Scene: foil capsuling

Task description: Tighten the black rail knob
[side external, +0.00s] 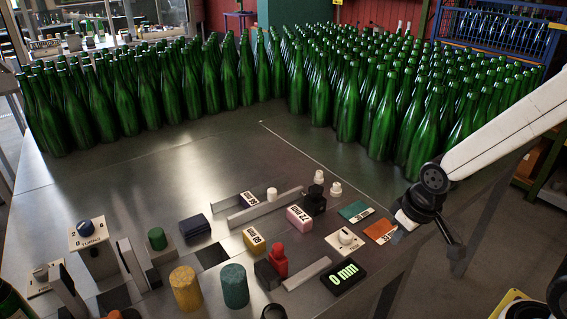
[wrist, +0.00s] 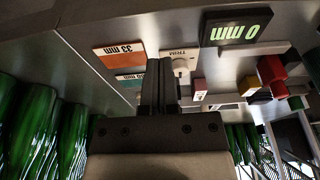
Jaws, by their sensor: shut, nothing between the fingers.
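I cannot make out the knob in the wrist view.
Between knob and gripper lie a teal card (side external: 355,211), an orange card (side external: 381,231) and a white trim dial (side external: 345,238). A display (side external: 344,277) reads 0 mm. Many green bottles (side external: 390,115) crowd the back.

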